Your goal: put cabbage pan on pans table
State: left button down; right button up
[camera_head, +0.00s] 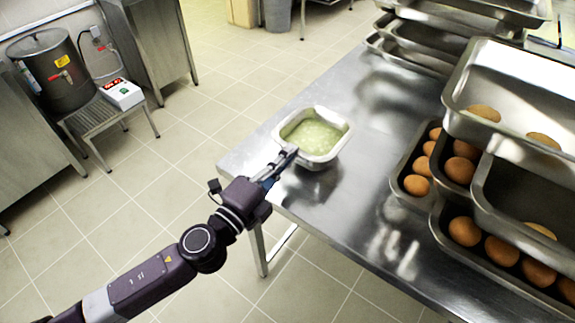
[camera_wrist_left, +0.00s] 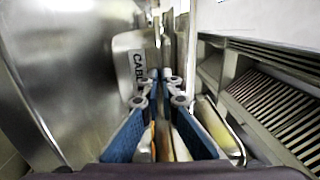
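The cabbage pan (camera_head: 322,159) is a small steel pan with pale green contents. It is at the left corner of the steel table (camera_head: 345,205). I cannot tell whether it rests on the table or hangs just above it. My left gripper (camera_head: 288,155) is at the pan's near left rim. In the left wrist view, the blue fingers (camera_wrist_left: 161,76) come together at the rim, beside the pan's wall (camera_wrist_left: 126,43) with its partly hidden "CABB" label. They look shut on the rim. My right gripper is out of view.
Stacked steel trays with round brown items (camera_head: 465,231) fill the table's right side. More empty trays (camera_head: 420,45) are stacked at the back. The table's middle strip is clear. A dark pot (camera_head: 50,80) stands on a stool at the left.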

pick_arm(q)
notch_tip(320, 180, down, 2)
jog(key=shift+f+b, duration=0.15)
jog(key=shift+b, duration=0.2)
jog(key=c, duration=2.2)
grip_release()
jog(key=shift+f, duration=0.1)
jog(key=shift+o, duration=0.2)
